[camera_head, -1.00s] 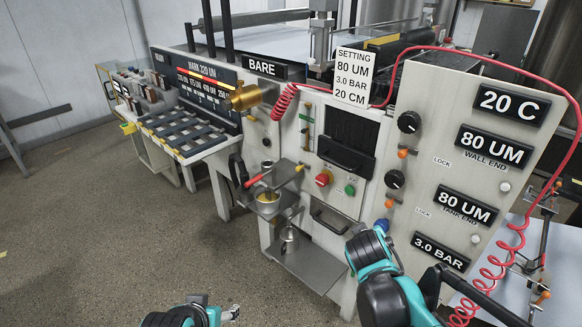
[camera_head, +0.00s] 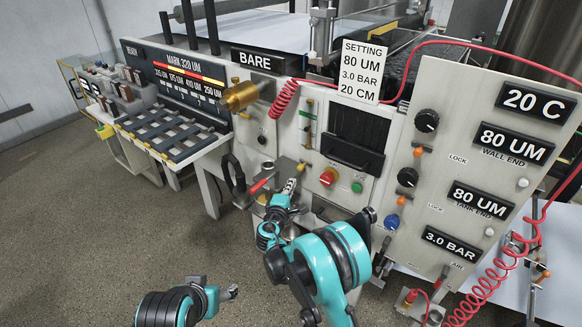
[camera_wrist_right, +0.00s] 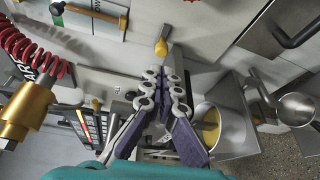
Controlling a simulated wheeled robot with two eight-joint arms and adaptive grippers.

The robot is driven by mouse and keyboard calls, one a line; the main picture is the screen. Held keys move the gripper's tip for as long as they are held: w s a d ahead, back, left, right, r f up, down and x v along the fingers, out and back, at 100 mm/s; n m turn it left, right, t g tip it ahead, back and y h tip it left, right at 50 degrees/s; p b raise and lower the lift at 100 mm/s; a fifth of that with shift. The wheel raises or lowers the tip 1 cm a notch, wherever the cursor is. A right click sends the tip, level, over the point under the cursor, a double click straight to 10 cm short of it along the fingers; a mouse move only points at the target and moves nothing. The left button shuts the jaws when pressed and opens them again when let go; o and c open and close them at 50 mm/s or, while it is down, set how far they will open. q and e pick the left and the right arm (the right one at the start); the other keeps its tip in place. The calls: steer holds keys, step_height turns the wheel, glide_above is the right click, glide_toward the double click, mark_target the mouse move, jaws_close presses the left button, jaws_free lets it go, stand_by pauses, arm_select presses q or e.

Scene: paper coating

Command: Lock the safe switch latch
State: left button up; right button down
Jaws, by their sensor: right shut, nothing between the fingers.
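My right gripper (camera_head: 290,186) is shut and empty in front of the machine's lower panel. In the right wrist view its fingertips (camera_wrist_right: 165,76) are together, pointing at a small yellow-tipped lever (camera_wrist_right: 161,46) on the panel. The lever appears just beyond the tips; whether they touch I cannot tell. In the head view this small lever (camera_head: 301,167) is just above and right of the fingertips. No part is labelled as the safe switch latch, so I cannot be sure this is it. My left gripper (camera_head: 231,292) is low over the floor, away from the machine, its jaw state unclear.
A red button (camera_head: 328,176) and green button (camera_head: 357,187) sit right of the gripper. A brass cylinder (camera_head: 241,95) sticks out at upper left. A metal cup (camera_wrist_right: 210,127) stands beside the fingers. A red coiled hose (camera_head: 484,279) hangs at the right.

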mark_target(293, 175)
steer(key=shift+w+a+f+n, duration=0.25)
steer(key=shift+a+f+n, duration=0.15)
steer(key=shift+a+f, duration=0.4)
steer(key=shift+r, duration=0.15)
steer(key=b+x, duration=0.2)
steer(key=x, duration=0.7)
steer(key=shift+w+a+r+b, duration=0.1)
steer(key=shift+w+b, duration=0.1)
steer(key=shift+b, duration=0.1)
steer(key=shift+w, duration=0.35)
steer(key=s+d, duration=0.1)
steer(key=d, duration=0.1)
steer(key=s+d, duration=0.1)
steer(key=shift+s+d, duration=0.35)
steer(key=shift+d, duration=0.15)
